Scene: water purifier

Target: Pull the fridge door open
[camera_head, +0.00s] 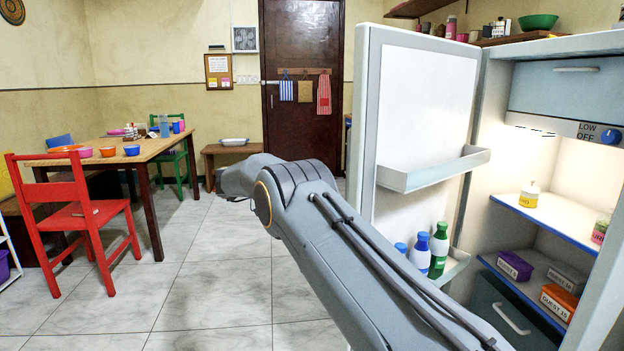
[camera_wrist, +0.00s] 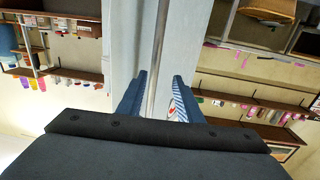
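The fridge door (camera_head: 420,110) stands wide open on the left side of the fridge body (camera_head: 590,250). Its white inner face and door shelf (camera_head: 440,168) face the room. In the wrist view, the fridge door (camera_wrist: 124,40) is a pale grey-blue panel. A thin grey upright strip, perhaps the handle or door edge, runs between the fingers of my gripper (camera_wrist: 160,80). The two fingers are apart, with gaps showing beside the strip. I cannot tell whether either touches the door.
Bottles (camera_head: 430,250) stand low in the door. Boxes (camera_head: 515,265) and a jar (camera_head: 529,194) sit on the fridge shelves. A red chair (camera_head: 85,215) and wooden table (camera_head: 150,148) stand at left. A bench (camera_head: 230,150) is at the back. The tiled floor between is clear.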

